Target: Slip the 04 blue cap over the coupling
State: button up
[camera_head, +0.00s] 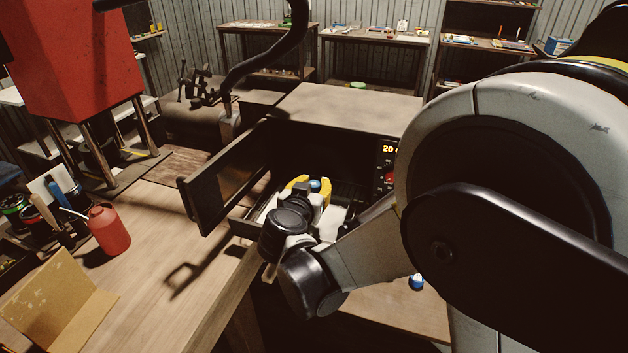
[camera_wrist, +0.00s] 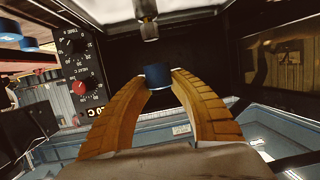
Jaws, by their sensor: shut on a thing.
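My gripper (camera_wrist: 160,80) is shut on a small dark blue cap (camera_wrist: 158,76), held between the tips of its yellow fingers. A metal coupling (camera_wrist: 147,22) shows near the top of the wrist view, apart from the cap and slightly left of it. In the head view my gripper (camera_head: 312,188) is inside the open oven-like box, with the blue cap (camera_head: 314,184) between its fingers. I cannot make out the coupling in the head view. Any number on the cap is not legible.
The box's door (camera_head: 226,180) stands open at the left. Its control panel (camera_head: 388,165) is on the right. A red can (camera_head: 108,230) stands on the bench (camera_head: 165,222). A blue and white item (camera_head: 416,282) sits on the lower surface right of my wrist.

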jog(key=shift+f+b, duration=2.15)
jog(key=shift+f, duration=0.55)
jog(key=o, duration=0.8)
jog(key=shift+s, duration=0.1)
jog(key=v, duration=1.2)
jog(key=shift+d, duration=0.1)
